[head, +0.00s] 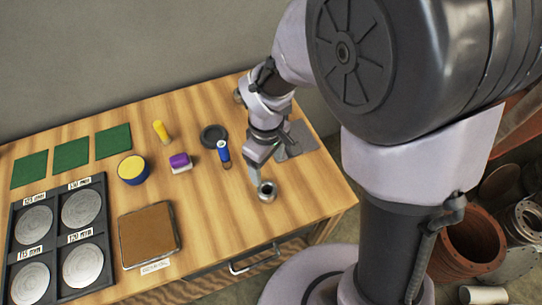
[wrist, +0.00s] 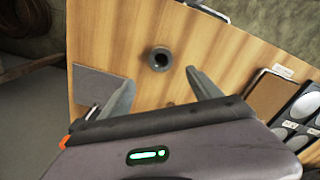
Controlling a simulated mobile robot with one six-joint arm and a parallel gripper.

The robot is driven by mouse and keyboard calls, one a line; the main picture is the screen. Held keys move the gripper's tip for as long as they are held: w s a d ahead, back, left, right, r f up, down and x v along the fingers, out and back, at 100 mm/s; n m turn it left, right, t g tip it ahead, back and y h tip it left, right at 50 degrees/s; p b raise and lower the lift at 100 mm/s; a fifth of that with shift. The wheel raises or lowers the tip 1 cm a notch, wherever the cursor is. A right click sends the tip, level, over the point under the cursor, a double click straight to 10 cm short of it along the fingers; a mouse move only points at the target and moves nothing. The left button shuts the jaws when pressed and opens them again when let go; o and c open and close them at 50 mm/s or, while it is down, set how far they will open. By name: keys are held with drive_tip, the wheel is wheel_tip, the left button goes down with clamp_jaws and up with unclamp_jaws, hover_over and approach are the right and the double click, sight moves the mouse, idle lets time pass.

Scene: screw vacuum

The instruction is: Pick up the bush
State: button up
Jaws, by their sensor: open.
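The bush (head: 267,191) is a short grey metal ring with a dark bore. It stands on the wooden table near the front right edge, bore facing up. In the wrist view the bush (wrist: 160,59) is a little beyond the fingertips, roughly in line with the gap between them. My gripper (wrist: 160,77) is open and empty, with one finger to either side of that gap. In the head view my gripper (head: 259,174) points down just behind the bush and partly hides behind my wrist. I cannot tell its exact height above the table.
A blue-handled tool (head: 223,152), a black round dish (head: 213,136), a purple-and-white block (head: 180,162) and a blue-and-yellow tin (head: 132,170) stand left of my gripper. A brown square tray (head: 149,234) and a black disc tray (head: 60,236) lie further left. A grey plate (wrist: 97,84) is nearby.

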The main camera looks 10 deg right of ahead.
drive_tip(key=b, duration=0.4)
hover_over(267, 189)
drive_tip(key=s, duration=0.2)
wheel_tip(267, 189, down, 9)
drive_tip(key=shift+w+f, duration=0.15)
wheel_tip(267, 189, down, 5)
drive_tip(key=b, duration=0.2)
drive_tip(key=shift+f+b, duration=0.1)
drive_tip(key=shift+b, duration=0.3)
drive_tip(key=shift+r, duration=0.2)
drive_tip(key=shift+c, duration=0.2)
clamp_jaws()
